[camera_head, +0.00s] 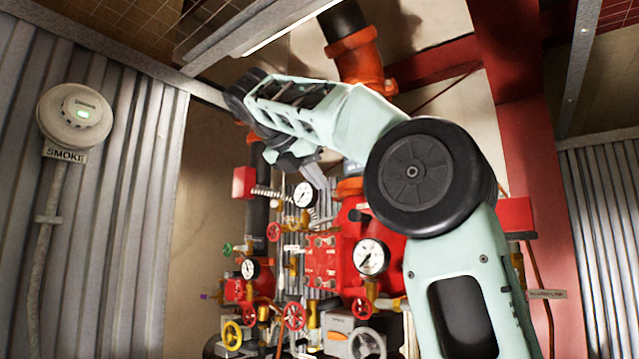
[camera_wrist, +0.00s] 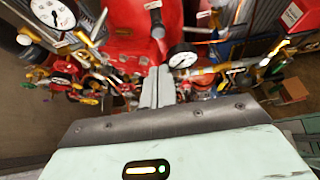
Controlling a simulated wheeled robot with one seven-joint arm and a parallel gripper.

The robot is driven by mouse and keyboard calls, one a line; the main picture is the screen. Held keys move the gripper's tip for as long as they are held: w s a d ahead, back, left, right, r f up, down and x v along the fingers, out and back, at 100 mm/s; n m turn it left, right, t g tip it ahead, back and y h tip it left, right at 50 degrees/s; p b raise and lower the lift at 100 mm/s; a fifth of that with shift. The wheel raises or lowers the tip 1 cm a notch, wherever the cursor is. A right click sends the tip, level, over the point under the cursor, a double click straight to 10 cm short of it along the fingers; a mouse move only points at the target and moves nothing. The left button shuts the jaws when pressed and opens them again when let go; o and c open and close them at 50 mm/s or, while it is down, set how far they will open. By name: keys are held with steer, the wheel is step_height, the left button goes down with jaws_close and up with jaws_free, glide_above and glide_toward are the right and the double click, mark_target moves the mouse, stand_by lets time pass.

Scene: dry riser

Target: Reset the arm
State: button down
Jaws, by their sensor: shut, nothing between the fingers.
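My arm is raised and folded in the head view, with its forearm reaching up and to the left. My gripper (camera_head: 316,176) hangs below the forearm, in front of the red riser valves. In the wrist view my gripper (camera_wrist: 157,78) has its two grey fingers together, with nothing between them. The fingers point toward the red valve body (camera_wrist: 130,30). A white pressure gauge (camera_wrist: 182,57) shows just right of the fingertips; whether they are apart in depth is hard to tell.
Red valves (camera_head: 325,262), gauges (camera_head: 371,257) and handwheels (camera_head: 294,316) crowd the middle. An orange pipe coupling (camera_head: 357,60) is above. A smoke detector (camera_head: 75,118) is on the left corrugated wall. A red column (camera_head: 535,170) stands right. The plain wall (camera_head: 200,200) left of the pipes is clear.

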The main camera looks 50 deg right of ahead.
stand_by(0.4)
steer(key=w+a+f+t+y+b, duration=0.1)
steer(key=w+a+f+y+b, duration=0.15)
steer(key=a+f, duration=0.7)
steer(key=w+a+f+t+y+b, duration=0.15)
steer(key=a+f+b, duration=0.3)
steer(key=f, duration=0.95)
steer(key=w+a+f+t+y+b, duration=0.1)
steer(key=w+a+f+y+b, duration=0.15)
steer(key=a+f, duration=0.7)
steer(key=s+a+f+m+g+y+b, duration=0.1)
steer(key=s+a+f+m+y+b, duration=0.1)
steer(key=s+f, duration=0.6)
steer(key=s+a+f+m+g+y+b, duration=0.2)
steer(key=s+a+f+m+b, duration=0.2)
steer(key=s+f, duration=0.5)
steer(key=s+a+f+m+g+y+b, duration=0.1)
steer(key=s+a+f+m, duration=0.4)
steer(key=f, duration=1.6)
steer(key=s+y+b, duration=0.1)
steer(key=s+b, duration=0.1)
steer(key=s, duration=0.1)
steer(key=shift+s+a+f, duration=0.15)
steer(key=shift+s+a, duration=0.15)
steer(key=shift+a, duration=0.05)
